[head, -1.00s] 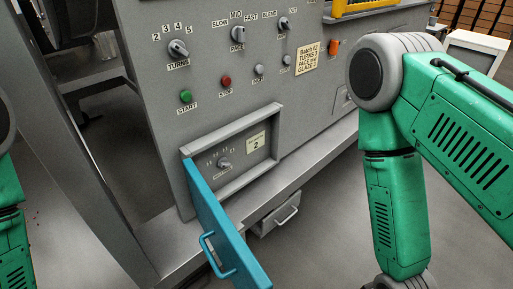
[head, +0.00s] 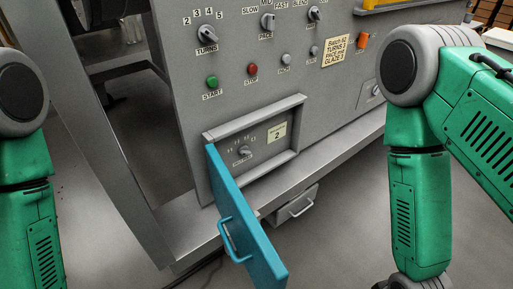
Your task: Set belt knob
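The belt knob appears to be the small grey knob (head: 244,151) on the recessed panel low on the machine. It has a small scale above it and a label below, too small to read surely. A pale card (head: 276,131) reading 2 sits to its right. The teal door (head: 246,223) of this recess stands open, swung out toward me with its handle on the left face. My two green arms come down at the left and right edges. Both grippers are outside the picture, and nothing of mine touches the knob.
Above the recess are the turns knob (head: 206,32), the pace knob (head: 267,22), another knob (head: 313,14), the green start button (head: 212,82), the red stop button (head: 253,69) and a yellow note (head: 336,51). A grey drawer (head: 292,207) hangs under the ledge. The floor in front is clear.

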